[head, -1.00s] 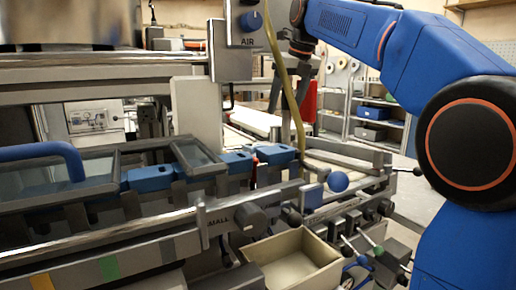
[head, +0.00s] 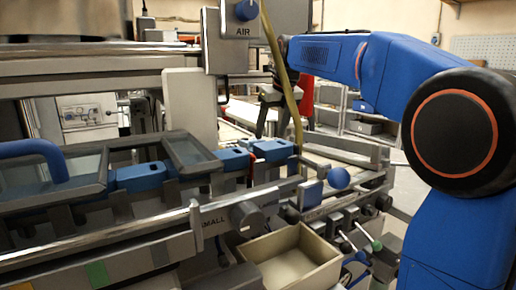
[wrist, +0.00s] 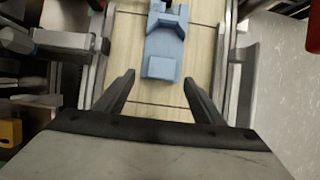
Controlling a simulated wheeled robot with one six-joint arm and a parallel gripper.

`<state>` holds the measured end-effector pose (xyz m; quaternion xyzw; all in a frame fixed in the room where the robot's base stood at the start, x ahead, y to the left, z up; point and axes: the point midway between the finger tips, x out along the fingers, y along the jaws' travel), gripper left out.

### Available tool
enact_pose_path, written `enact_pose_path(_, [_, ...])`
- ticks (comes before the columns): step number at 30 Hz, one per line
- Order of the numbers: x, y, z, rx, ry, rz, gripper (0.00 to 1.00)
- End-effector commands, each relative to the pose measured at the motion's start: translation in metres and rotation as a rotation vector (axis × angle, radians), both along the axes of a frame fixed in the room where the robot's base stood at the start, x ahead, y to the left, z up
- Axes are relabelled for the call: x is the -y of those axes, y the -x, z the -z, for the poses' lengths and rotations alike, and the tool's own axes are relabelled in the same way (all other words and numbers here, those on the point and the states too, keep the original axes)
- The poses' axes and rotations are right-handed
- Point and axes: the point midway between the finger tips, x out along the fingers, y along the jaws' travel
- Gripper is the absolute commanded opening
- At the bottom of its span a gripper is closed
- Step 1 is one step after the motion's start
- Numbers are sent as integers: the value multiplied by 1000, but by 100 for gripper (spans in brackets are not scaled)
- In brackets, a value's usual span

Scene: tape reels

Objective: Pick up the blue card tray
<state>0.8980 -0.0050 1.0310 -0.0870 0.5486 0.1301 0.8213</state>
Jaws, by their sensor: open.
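A light blue tray-like piece (wrist: 165,42) lies on a pale slatted surface in the wrist view, ahead of my gripper (wrist: 159,77) and roughly in line with the gap between its fingers. The fingers are open and empty, and the piece looks apart from them. Blue blocks (head: 233,159) (head: 273,150) sit along the machine's rail there. I cannot tell whether one of them is the piece in the wrist view.
Metal rails (wrist: 233,60) flank the slatted surface. An open cream bin (head: 290,262) stands at the front below the machine.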

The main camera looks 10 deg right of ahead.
Motion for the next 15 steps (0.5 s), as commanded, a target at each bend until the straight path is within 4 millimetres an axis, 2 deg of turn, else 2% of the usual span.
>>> enact_pose_path(5, [0, -3, 8, -2, 0, 0, 62])
enact_pose_path(15, [-3, -18, 47, -2, 0, 0, 62])
